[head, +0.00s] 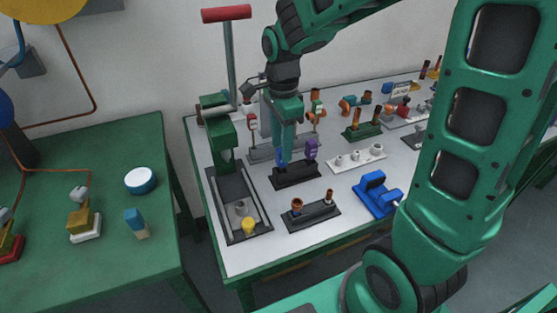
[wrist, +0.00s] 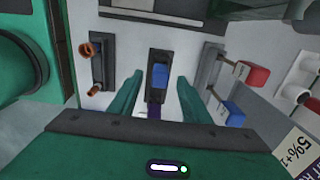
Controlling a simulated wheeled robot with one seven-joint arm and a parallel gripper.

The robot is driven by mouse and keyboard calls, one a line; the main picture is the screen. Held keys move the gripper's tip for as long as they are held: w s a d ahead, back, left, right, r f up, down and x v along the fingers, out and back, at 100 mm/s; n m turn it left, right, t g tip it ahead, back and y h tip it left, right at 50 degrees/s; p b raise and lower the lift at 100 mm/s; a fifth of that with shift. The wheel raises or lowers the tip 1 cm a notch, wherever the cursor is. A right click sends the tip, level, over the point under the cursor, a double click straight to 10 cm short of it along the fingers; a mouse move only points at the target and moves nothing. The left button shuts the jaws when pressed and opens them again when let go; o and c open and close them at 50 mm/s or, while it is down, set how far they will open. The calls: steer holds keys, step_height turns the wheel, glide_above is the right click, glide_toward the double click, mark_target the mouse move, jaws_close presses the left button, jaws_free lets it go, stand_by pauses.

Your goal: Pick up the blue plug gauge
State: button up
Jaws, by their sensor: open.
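The blue plug gauge (wrist: 160,77) stands in a black holder (head: 297,177) on the light table. In the head view, only a little of the blue gauge (head: 281,160) shows by my fingertips. A purple gauge (head: 311,149) stands in the same holder, to its right. In the wrist view the purple gauge (wrist: 153,110) shows lower down, partly hidden by my gripper. My gripper (wrist: 160,80) is open and points down at the holder. Its two fingers appear on either side of the blue gauge, with gaps. I cannot tell how far down the fingers reach.
A dark holder with copper-coloured pieces (head: 311,215) stands in front. A white strip with pegs (head: 357,158) and a blue fixture (head: 376,194) are to the right. A green press (head: 219,130) stands left. A grey holder (wrist: 207,66) carries red and blue-tagged pieces.

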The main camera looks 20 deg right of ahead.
mark_target(278, 161)
step_height(278, 161, down, 4)
steer(key=shift+f, duration=0.15)
steer(key=c, duration=1)
steer(key=shift+o, duration=0.2)
steer(key=shift+w, duration=0.1)
